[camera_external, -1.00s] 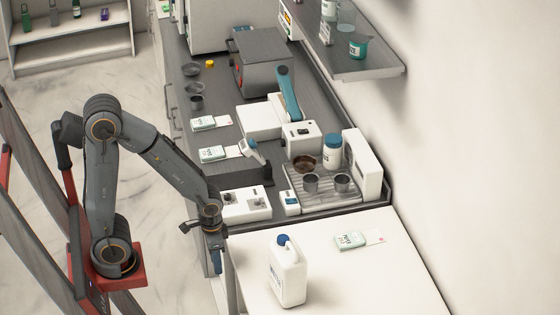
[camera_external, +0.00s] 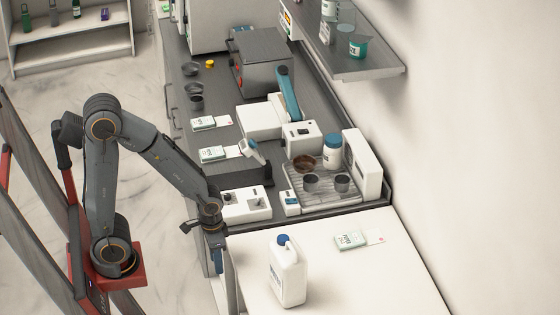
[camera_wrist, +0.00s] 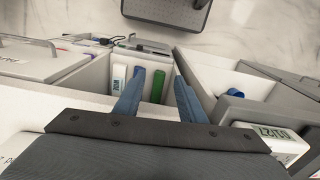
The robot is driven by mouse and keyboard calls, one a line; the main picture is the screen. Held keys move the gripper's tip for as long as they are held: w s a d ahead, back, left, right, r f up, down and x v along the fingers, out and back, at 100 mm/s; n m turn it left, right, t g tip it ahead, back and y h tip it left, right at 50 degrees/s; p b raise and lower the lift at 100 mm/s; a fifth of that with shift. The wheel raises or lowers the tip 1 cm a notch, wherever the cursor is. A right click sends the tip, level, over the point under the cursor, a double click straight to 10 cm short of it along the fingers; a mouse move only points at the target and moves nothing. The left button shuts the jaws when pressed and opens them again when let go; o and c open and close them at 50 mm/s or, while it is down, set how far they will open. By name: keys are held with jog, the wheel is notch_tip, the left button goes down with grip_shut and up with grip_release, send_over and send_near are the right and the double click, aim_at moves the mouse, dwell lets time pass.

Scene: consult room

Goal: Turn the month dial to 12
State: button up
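A white box with small dark knob-like parts (camera_external: 245,204) sits at the counter's front edge, beside my arm. I cannot tell whether one of them is the month dial or read any number there. A small white device with a screen (camera_external: 290,204) stands just right of it. In the wrist view a white device with a dark-digit display (camera_wrist: 264,132) is at lower right; its digits are upside down and hard to read. My gripper (camera_external: 218,262) hangs low beside the counter front, apart from the box. In the wrist view its two blue fingers (camera_wrist: 157,97) are spread with nothing held between them.
An open compartment below my fingers holds a green item (camera_wrist: 158,86) and a blue-and-white one (camera_wrist: 136,84). A white jug with a blue cap (camera_external: 288,272) stands on the white table (camera_external: 350,285). A metal tray (camera_external: 325,197) holds cups.

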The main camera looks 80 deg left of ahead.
notch_tip(320, 180, up, 4)
jog(key=a+n+p, duration=0.2)
jog(key=n+p, duration=0.1)
jog(key=n, duration=0.5)
notch_tip(320, 180, up, 8)
jog(key=n+p, duration=0.4)
jog(key=n, duration=1.3)
send_over(227, 195)
jog(key=d, duration=0.7)
jog(key=shift+s+r, duration=0.1)
jog(key=shift+s, duration=0.35)
jog(key=a+r+n, duration=0.1)
jog(key=a+n, duration=0.1)
jog(key=a+r+n, duration=0.1)
jog(key=a+n, duration=0.2)
jog(key=w+a+r+n+p, duration=0.1)
jog(key=a+n, duration=0.1)
jog(key=n, duration=0.1)
jog(key=shift+a+r, duration=0.25)
jog(key=shift+r, duration=0.15)
jog(key=shift+d+f+p, duration=0.15)
jog(key=shift+f+p, duration=0.75)
jog(key=shift+f, duration=2.95)
jog(key=shift+c, duration=0.5)
grip_shut()
